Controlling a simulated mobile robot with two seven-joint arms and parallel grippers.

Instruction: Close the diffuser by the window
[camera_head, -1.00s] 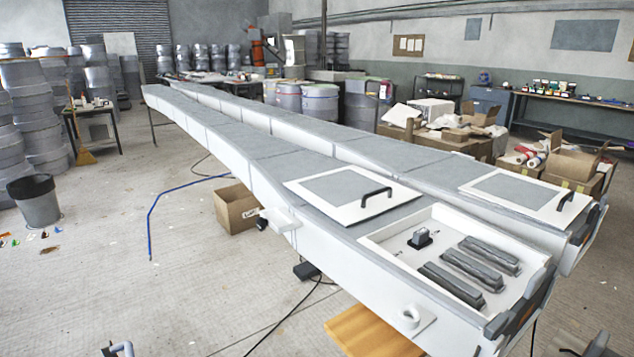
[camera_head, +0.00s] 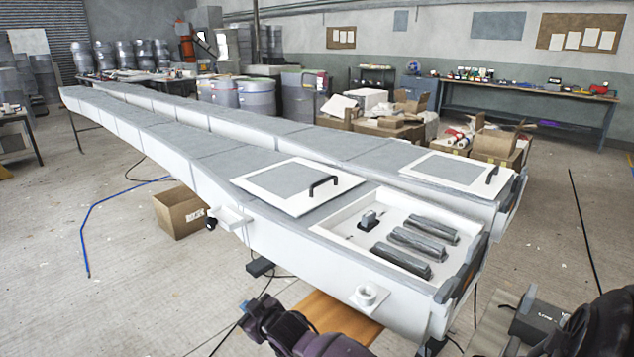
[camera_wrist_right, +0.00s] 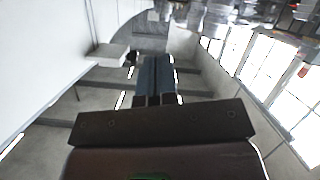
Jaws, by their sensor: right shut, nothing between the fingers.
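No part carries a label that marks it as the diffuser, so I cannot tell for certain which it is. The near long white-and-grey mould (camera_head: 290,240) has an open white-walled compartment (camera_head: 328,224) at its near end. A white-framed lid (camera_head: 345,184) with a black handle (camera_head: 323,186) lies flat beside the opening. Windows (camera_wrist_right: 258,68) show on the right in the right wrist view. My right gripper (camera_wrist_right: 154,97) is shut and empty, beside a white side wall (camera_wrist_right: 45,55) and touching nothing visible.
Inside the compartment are several dark grey bars (camera_head: 424,242) and a small dark fitting (camera_head: 368,220). A second long mould (camera_head: 430,196) runs behind, with its own handled lid (camera_head: 460,172). A cardboard box (camera_head: 180,210) stands on the floor to the left, with open floor around it.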

